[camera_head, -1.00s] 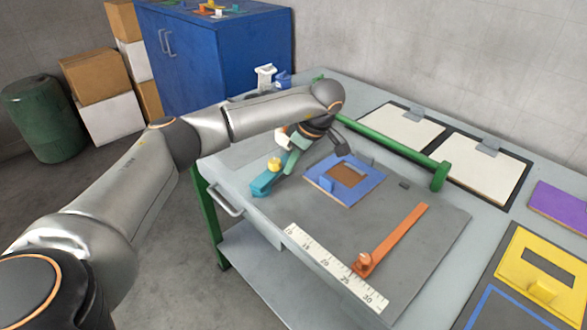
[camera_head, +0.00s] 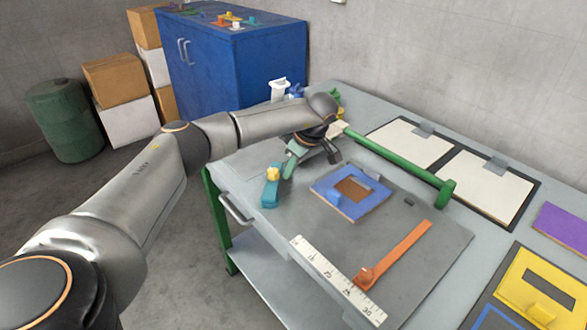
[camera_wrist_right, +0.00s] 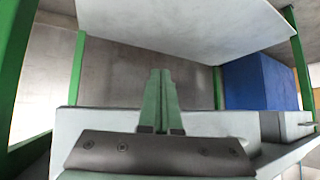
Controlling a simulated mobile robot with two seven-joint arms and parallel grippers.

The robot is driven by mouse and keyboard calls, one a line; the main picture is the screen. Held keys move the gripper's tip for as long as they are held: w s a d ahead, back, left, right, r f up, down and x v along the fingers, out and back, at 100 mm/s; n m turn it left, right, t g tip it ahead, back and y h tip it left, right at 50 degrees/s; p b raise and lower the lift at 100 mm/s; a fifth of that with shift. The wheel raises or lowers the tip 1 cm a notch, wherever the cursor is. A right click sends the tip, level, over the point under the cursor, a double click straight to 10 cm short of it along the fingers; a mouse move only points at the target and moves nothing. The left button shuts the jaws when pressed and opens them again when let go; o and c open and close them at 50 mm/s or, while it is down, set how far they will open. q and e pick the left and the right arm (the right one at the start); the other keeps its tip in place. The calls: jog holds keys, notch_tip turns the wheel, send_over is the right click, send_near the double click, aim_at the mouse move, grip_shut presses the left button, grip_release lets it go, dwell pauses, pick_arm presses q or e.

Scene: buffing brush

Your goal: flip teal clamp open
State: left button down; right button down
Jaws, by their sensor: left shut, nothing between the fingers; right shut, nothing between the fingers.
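The teal clamp (camera_head: 270,192) with its yellow knob (camera_head: 273,174) stands at the left edge of the bench's grey board in the head view. Its long part looks steep, but I cannot tell its exact angle.
A blue frame (camera_head: 324,190), an orange bar (camera_head: 405,248) and a white ruler (camera_head: 325,268) lie right of the clamp. A green rail (camera_head: 400,164) runs behind. In the right wrist view, a pale slab (camera_wrist_right: 190,25) and green posts (camera_wrist_right: 79,70) surround my gripper.

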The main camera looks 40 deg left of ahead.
pick_arm(q)
jog(key=shift+a, duration=0.2)
dwell(0.5)
jog(key=shift+d+r, duration=0.15)
jog(key=shift+r, duration=0.3)
jog(key=v, duration=1.1)
jog(key=shift+r, duration=0.25)
jog(key=shift+s+d, duration=0.1)
